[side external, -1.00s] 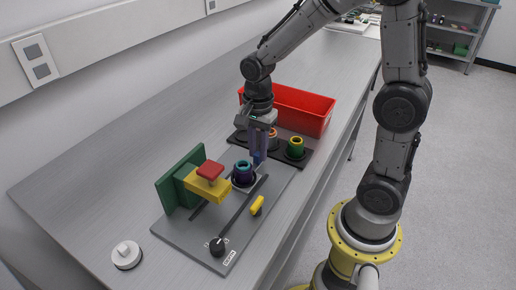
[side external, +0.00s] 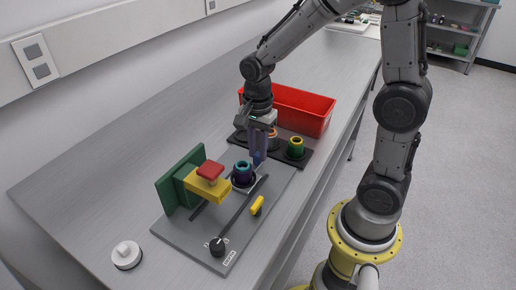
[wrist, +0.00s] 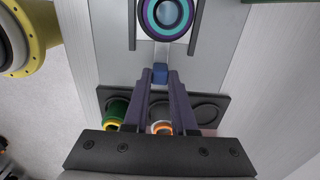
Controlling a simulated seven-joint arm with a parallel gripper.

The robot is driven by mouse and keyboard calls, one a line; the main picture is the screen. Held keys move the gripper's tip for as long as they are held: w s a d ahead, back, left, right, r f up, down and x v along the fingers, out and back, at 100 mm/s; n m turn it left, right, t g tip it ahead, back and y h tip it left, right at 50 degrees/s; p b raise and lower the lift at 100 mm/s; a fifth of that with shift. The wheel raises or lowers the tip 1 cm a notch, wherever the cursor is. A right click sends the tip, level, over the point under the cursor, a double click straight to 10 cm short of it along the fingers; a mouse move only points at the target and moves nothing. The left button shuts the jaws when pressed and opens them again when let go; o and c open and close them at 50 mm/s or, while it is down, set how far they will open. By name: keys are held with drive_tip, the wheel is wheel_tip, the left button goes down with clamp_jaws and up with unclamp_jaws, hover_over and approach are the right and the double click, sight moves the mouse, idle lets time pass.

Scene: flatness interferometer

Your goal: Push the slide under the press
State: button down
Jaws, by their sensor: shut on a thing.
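The slide (side external: 251,187) sits on the grey base plate between two dark rails. It carries a round part with purple and teal rings (side external: 243,173), which shows at the top of the wrist view (wrist: 166,12). The slide's blue handle (wrist: 160,73) points toward the rack. My gripper (wrist: 160,75) points down with its purple fingers shut on this handle; in the side view my gripper (side external: 259,157) is behind the round part. The press has a green upright (side external: 166,196), a yellow arm (side external: 205,189) and a red top (side external: 210,170). The round part stands beside the yellow arm.
A black rack (side external: 302,160) with a green-yellow part (side external: 296,147) and an orange part (side external: 272,139) lies behind my gripper. A red bin (side external: 318,119) stands beyond. A yellow lever (side external: 257,206) and black knob (side external: 217,247) sit on the plate's near side. A white button (side external: 126,254) is left.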

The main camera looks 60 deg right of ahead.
drive_tip(key=a, duration=1.1)
drive_tip(key=shift+a+r, duration=0.1)
drive_tip(key=shift+a, duration=0.15)
drive_tip(key=c, duration=0.7)
unclamp_jaws()
wheel_tip(320, 180, up, 14)
drive_tip(key=shift+f, duration=0.1)
drive_tip(key=shift+d, duration=0.1)
